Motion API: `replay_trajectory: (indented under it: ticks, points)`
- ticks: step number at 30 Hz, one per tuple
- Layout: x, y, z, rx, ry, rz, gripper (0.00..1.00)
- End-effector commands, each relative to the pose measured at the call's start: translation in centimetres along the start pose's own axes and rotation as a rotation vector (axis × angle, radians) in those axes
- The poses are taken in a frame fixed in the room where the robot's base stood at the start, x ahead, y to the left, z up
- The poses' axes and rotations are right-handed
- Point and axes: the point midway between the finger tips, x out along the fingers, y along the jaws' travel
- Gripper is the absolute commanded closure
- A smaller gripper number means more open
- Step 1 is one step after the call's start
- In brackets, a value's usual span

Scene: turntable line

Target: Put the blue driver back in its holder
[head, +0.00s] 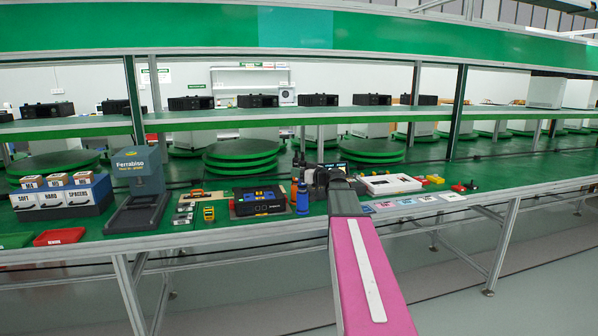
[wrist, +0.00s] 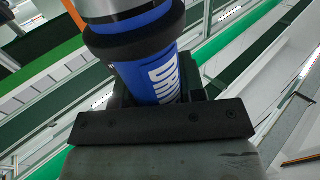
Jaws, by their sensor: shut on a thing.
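The blue driver (wrist: 150,75) fills the upper middle of the wrist view, with a black collar, a pale grey end and white lettering on its side. My gripper (wrist: 165,95) is shut on it; its dark jaw parts show on both sides of the body. In the head view my gripper (head: 314,178) is over the green bench, right of the middle. A blue upright body (head: 302,198) beside it looks like the same driver. I cannot tell whether its lower end touches the bench. I cannot make out the driver's holder; my arm covers part of that area.
A dark fixture (head: 258,203) with blue and yellow parts lies left of my gripper. A white tray (head: 392,185) lies to the right, with coloured cards (head: 405,202) along the front edge. A Ferrabiso stand (head: 138,180) and a bin rack (head: 62,198) are at left. A shelf (head: 300,117) runs above.

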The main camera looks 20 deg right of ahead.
Motion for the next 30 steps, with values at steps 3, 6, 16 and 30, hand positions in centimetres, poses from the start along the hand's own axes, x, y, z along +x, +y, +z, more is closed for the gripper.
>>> replay_trajectory:
  ticks: [3,6,16,30]
  points:
    - [0.0,0.0,0.3,0.001,0.001,0.000,0.91]
    - [0.0,0.0,0.6,0.000,0.001,0.000,0.91]
    - [0.0,0.0,1.1,0.000,0.000,0.000,0.37]
    - [-1.5,-0.1,1.2,0.000,-0.001,0.001,0.33]
